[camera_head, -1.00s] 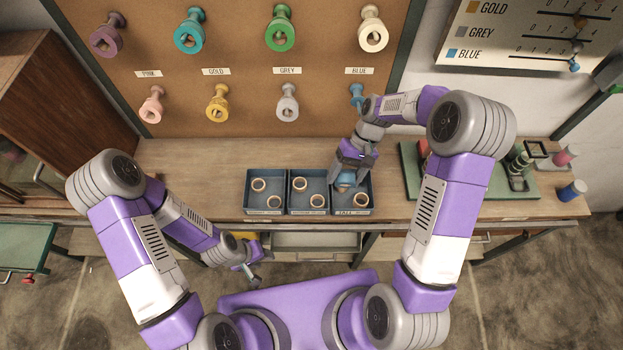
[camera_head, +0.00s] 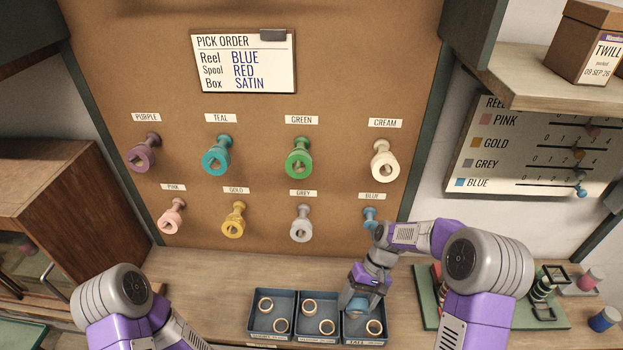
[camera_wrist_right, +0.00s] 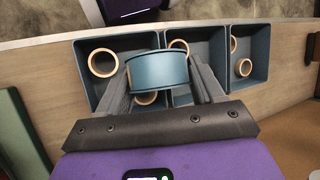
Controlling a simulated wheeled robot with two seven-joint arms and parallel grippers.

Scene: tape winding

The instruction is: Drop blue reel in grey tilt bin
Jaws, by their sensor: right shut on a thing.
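My right gripper (camera_head: 358,297) is shut on a blue reel (camera_wrist_right: 160,72), which sits between its two fingers in the wrist view. In the head view the reel (camera_head: 359,306) is partly hidden by the gripper and appears over the right one of three joined blue-grey bins (camera_head: 386,335). In the wrist view, the reel covers part of the bins (camera_wrist_right: 80,68). I cannot tell the exact height of the reel above them. Each bin holds tan rings, and the small front labels are hard to read. My left gripper is out of view.
A pegboard (camera_head: 270,130) with coloured pegs stands behind, the blue peg (camera_head: 369,216) close above my right wrist. A green board (camera_head: 428,296) with several items lies right of the bins. The bench is clear left of them. A wooden cabinet (camera_head: 50,200) stands at left.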

